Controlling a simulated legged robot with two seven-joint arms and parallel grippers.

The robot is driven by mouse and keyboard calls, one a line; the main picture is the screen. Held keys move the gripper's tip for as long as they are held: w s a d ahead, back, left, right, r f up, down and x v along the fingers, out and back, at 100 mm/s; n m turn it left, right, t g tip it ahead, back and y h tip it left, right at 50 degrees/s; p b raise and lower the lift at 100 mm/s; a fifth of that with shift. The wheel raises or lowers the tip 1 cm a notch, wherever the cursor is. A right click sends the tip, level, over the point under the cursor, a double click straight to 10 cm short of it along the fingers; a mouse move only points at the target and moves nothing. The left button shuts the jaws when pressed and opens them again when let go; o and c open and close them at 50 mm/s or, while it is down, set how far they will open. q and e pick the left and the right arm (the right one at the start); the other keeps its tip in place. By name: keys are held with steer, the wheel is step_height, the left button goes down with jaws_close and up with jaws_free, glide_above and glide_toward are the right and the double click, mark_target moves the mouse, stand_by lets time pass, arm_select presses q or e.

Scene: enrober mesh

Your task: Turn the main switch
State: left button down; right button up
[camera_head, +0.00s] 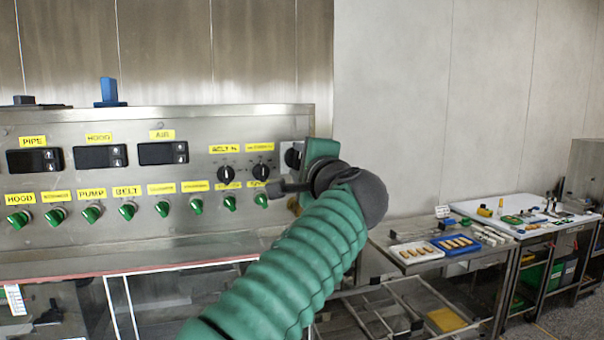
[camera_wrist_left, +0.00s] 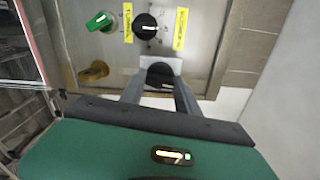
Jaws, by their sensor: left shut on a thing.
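The main switch (camera_wrist_left: 160,73) is a black rotary knob on a pale grey plate at the right end of the steel control panel (camera_head: 200,125). In the head view the switch (camera_head: 292,157) is partly covered by my green left hand. My left gripper (camera_wrist_left: 160,88) has its two grey fingers on either side of the knob, shut on it. In the head view my left gripper (camera_head: 303,156) is at the panel's right edge, its fingers mostly hidden. My right gripper is in neither view.
Black knobs (camera_head: 227,174) and a row of green knobs (camera_head: 128,210) sit left of the switch, under yellow labels. A brass-coloured knob (camera_wrist_left: 93,72) is close to my left finger. A steel table (camera_head: 410,262) with trays stands to the right.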

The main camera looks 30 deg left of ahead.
arm_select(q)
steer(key=shift+f+n+b, duration=0.45)
steer(key=shift+n, duration=0.35)
steer(key=c, duration=1.3)
jaws_free()
steer(key=o, duration=0.4)
steer(key=shift+s+d+r, duration=0.1)
steer(key=shift+s+r, duration=0.15)
